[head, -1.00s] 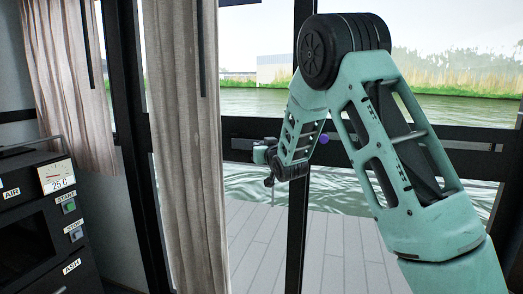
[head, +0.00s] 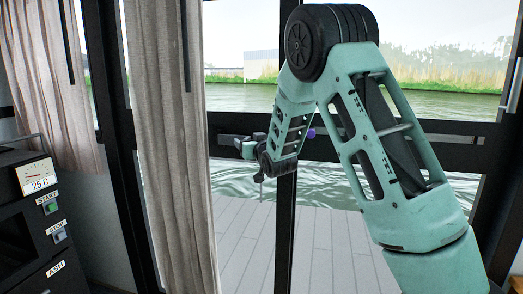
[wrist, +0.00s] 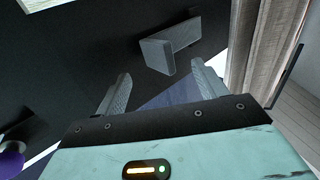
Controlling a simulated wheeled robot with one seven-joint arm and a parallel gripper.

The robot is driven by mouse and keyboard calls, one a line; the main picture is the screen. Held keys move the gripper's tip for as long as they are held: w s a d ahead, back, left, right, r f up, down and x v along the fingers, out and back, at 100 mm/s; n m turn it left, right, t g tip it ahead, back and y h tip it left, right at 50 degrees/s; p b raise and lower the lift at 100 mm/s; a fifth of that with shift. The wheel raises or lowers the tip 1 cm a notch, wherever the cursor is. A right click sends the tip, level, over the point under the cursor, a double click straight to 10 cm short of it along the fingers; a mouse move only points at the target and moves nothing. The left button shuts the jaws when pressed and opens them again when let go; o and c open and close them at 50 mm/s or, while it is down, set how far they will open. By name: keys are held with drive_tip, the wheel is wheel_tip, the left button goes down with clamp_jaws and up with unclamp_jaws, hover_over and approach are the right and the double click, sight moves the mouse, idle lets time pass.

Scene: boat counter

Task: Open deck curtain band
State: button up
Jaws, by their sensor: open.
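A pale beige curtain (head: 172,150) hangs left of the glass door in the head view. It also shows at the right edge of the wrist view (wrist: 262,45). I cannot make out a separate band around it. My gripper (head: 240,145) is at the dark crossbar, right of the curtain. In the wrist view my gripper (wrist: 162,84) is open, with nothing between its fingers. A grey angled handle-like piece (wrist: 170,50) on a dark surface lies just beyond the fingertips. Contact with it is not visible.
A dark door frame (head: 286,235) with glass stands behind my arm, with deck planks (head: 335,245) and water outside. A second curtain (head: 55,80) hangs farther left. A black appliance (head: 40,220) with a gauge and buttons stands at the lower left. A thin dark rod (head: 185,45) hangs before the curtain.

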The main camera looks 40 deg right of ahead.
drive_tip(key=b+v, duration=0.1)
drive_tip(key=v, duration=1.5)
